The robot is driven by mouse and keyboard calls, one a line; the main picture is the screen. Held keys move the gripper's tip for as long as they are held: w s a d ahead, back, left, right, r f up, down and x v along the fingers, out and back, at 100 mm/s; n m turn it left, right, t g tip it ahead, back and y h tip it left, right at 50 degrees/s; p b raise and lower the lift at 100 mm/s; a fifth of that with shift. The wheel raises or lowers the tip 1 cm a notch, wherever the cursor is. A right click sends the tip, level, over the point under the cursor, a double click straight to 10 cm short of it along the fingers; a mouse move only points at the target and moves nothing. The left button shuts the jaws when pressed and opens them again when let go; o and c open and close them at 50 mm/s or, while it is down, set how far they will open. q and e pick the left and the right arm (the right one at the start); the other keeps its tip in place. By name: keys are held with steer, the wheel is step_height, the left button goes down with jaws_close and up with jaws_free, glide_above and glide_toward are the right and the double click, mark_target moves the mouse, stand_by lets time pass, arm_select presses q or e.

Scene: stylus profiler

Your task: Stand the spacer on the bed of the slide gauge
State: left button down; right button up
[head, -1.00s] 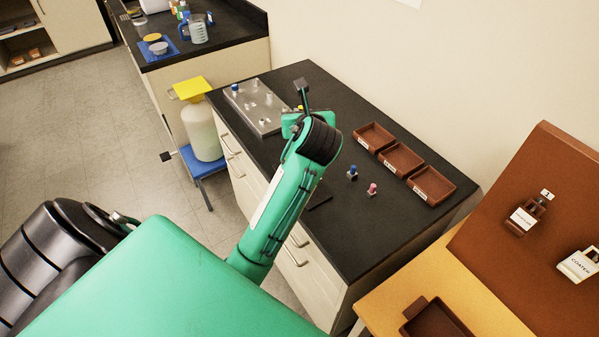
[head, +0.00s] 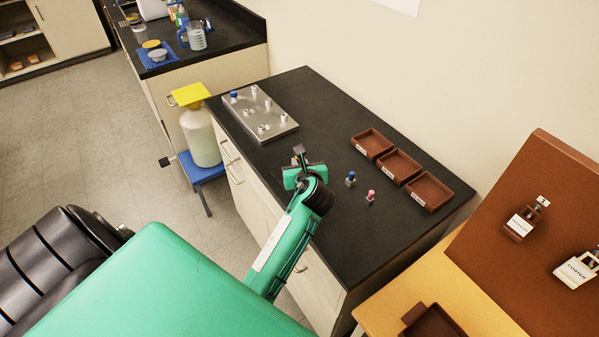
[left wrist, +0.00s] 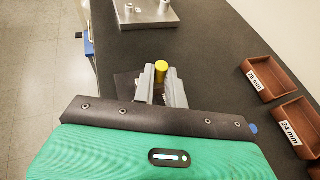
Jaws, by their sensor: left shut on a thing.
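My left gripper (head: 300,158) is over the dark bench and shut on a yellow-topped spacer. In the left wrist view the yellow spacer (left wrist: 161,72) shows between the fingertips of my left gripper (left wrist: 160,84); its lower part is hidden by the fingers. A dark flat piece (left wrist: 124,86), perhaps part of the slide gauge, lies beside and below the fingers. In the head view my arm and gripper cover that spot, and I cannot make out the gauge's bed. My right gripper is not in view.
A metal plate (head: 284,126) with several pegs and a blue-topped piece (head: 234,95) lies at the bench's far end. A blue-topped piece (head: 351,179) and a pink-topped piece (head: 370,197) stand right of my gripper. Three brown trays (head: 428,204) line the wall side.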

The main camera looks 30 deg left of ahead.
arm_select(q)
steer(key=shift+f, duration=1.95)
steer(key=shift+f, duration=0.15)
steer(key=c, duration=1.4)
jaws_free()
steer(key=shift+c, duration=0.2)
steer(key=b+v, duration=0.1)
steer(key=v, duration=1.1)
steer(key=shift+b, duration=0.3)
steer(key=shift+r, duration=0.25)
steer(key=shift+f, duration=0.1)
